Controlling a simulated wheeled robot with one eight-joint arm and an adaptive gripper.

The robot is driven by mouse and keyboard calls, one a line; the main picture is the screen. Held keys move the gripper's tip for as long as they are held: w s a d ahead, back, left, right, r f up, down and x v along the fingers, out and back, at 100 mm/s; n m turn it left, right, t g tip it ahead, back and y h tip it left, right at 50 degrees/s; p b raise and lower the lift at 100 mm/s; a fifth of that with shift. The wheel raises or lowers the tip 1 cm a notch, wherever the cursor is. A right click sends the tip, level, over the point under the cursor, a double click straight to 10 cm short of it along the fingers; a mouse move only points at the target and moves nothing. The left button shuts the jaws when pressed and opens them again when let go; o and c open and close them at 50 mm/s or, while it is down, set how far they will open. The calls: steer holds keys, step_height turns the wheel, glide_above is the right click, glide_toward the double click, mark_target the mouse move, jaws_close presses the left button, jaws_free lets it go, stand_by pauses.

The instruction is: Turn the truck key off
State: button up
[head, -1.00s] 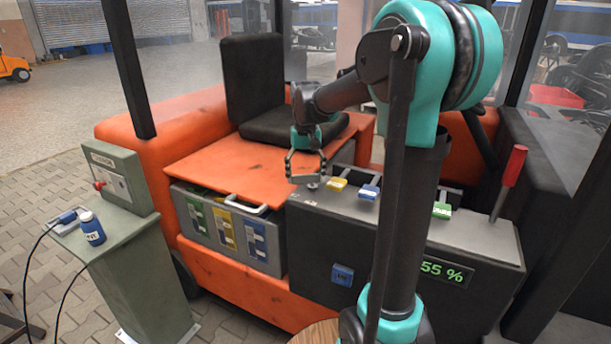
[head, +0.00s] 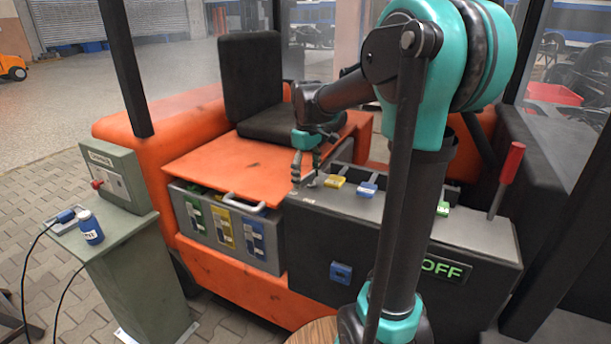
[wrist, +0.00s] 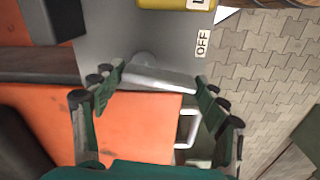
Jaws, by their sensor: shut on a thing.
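The truck key is a light grey bar (wrist: 160,76) on the grey console top (wrist: 115,35). In the wrist view my gripper (wrist: 160,86) is shut on it, with one finger at each end of the bar. The bar points toward the side of the white OFF label (wrist: 202,43). In the head view my gripper (head: 306,175) is at the left end of the console (head: 320,225), and its fingers mostly hide the key. The green display (head: 443,269) on the console front reads OFF, partly behind my arm.
Yellow (head: 335,182) and blue (head: 367,190) tagged controls stand right of the key. A red-handled lever (head: 511,165) rises at the right end. The orange truck cover (head: 235,170) has a white handle (head: 245,203). A charger post (head: 125,245) stands at the left.

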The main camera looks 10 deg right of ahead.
mark_target(308, 175)
steer(key=shift+s+d+n, duration=0.1)
steer(key=shift+d+n, duration=0.05)
steer(key=shift+n, duration=0.65)
steer(key=o, duration=1.2)
steer(key=shift+c, duration=0.2)
step_height(308, 175, up, 12)
